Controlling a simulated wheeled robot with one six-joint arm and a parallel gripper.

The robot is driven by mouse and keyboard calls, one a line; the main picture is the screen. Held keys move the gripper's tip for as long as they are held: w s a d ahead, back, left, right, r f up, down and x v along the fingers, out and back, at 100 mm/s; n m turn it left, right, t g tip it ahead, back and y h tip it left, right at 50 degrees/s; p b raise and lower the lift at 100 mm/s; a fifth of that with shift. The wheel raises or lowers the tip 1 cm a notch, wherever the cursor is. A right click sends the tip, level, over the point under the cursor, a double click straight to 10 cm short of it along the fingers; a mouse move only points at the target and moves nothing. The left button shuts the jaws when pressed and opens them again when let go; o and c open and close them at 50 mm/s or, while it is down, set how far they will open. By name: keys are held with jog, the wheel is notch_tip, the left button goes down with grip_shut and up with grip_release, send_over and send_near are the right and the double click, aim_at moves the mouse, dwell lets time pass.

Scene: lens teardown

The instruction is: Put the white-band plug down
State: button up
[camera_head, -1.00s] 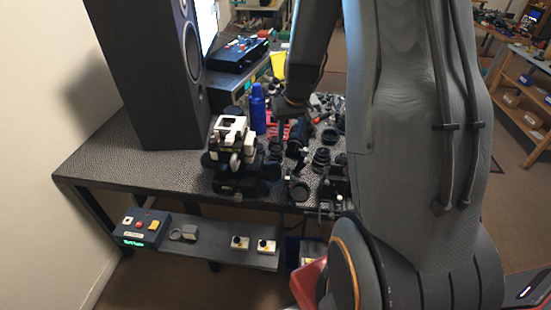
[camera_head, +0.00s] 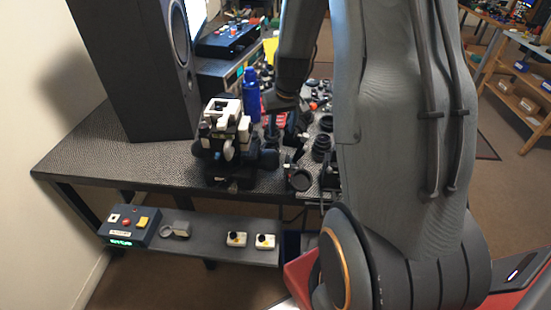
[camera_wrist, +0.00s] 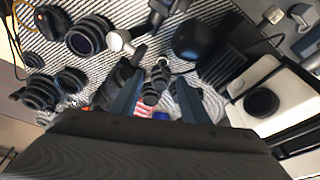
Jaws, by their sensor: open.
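My gripper (camera_wrist: 160,95) is open in the wrist view, with its two blue-grey fingers apart and pointing down at the table. Small black ribbed cylinders (camera_wrist: 152,97) show between the fingers. I cannot tell whether one of them is the white-band plug, as no white band is clear. In the head view my wrist hangs low over the table, right of the blue bottle (camera_head: 252,95), and the fingertips cannot be made out.
A white and black device (camera_head: 222,110) stands left of my wrist. A large black speaker (camera_head: 135,70) stands at the table's left. Black lens rings (camera_wrist: 86,38) crowd the table (camera_head: 95,158). A control box (camera_head: 130,226) and two white blocks with black knobs (camera_head: 237,239) are on the lower shelf.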

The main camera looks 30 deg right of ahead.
aim_at(277, 147)
jog(key=shift+a+b+x, duration=0.15)
jog(key=shift+b+x, duration=0.15)
jog(key=shift+x, duration=2.65)
jog(key=shift+a+b+x, duration=0.15)
jog(key=shift+b+x, duration=0.15)
jog(key=shift+x, duration=2.7)
jog(key=shift+c, duration=0.3)
grip_shut()
